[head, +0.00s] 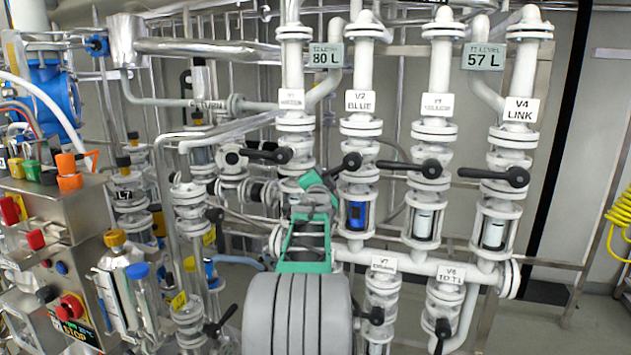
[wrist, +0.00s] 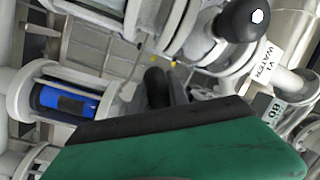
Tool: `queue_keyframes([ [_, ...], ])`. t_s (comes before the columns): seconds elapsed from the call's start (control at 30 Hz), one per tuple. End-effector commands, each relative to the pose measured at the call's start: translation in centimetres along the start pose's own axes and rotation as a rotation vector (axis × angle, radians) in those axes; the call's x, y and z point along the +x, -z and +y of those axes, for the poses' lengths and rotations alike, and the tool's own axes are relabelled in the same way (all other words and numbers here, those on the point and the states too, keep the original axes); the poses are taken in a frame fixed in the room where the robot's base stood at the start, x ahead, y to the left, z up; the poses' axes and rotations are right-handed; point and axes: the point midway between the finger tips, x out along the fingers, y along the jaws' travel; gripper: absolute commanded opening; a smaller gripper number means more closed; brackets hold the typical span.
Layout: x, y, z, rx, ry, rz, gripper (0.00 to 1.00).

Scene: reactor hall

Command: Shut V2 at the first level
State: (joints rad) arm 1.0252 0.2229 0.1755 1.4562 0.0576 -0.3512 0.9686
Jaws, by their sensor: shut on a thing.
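The V2 BLUE label (head: 360,100) hangs on the second white pipe column from the left of the row. Below it is the V2 lever (head: 349,162), black, reaching left and slanting down toward my green gripper (head: 316,187). My gripper is shut on this lever's outer part and hides its end. In the wrist view, part of the dark lever (wrist: 157,82) stands behind the green and black finger (wrist: 170,125). The V2 sight glass (head: 356,215) shows blue inside; it also shows in the wrist view (wrist: 65,101). The 80 L display (head: 326,56) hangs at upper left.
The V1 lever (head: 262,154) is close at the left, its black knob (wrist: 243,19) near my gripper in the wrist view. The V3 lever (head: 410,167) and V4 lever (head: 495,175) lie nearly level at the right. A 57 L display (head: 484,57) hangs upper right.

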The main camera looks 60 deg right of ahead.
Motion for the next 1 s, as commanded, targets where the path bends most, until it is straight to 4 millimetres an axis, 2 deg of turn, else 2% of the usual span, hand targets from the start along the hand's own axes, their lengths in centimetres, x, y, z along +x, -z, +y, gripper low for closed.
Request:
queue_keyframes([
  [0.03,0.0,0.1,-0.3,-0.001,0.005,0.001,0.23],
  [0.27,0.0,0.0,-0.2,-0.002,0.002,0.0,0.42],
  [0.57,-0.4,-0.2,-0.1,-0.003,0.002,-0.001,0.42],
  [0.67,-1.6,-0.2,0.0,-0.002,0.003,0.0,0.42],
  [0.9,-6.3,-0.2,0.0,-0.002,0.003,0.001,0.42],
  [1.0,-7.4,-0.1,-0.1,-0.002,0.003,0.001,0.42],
])
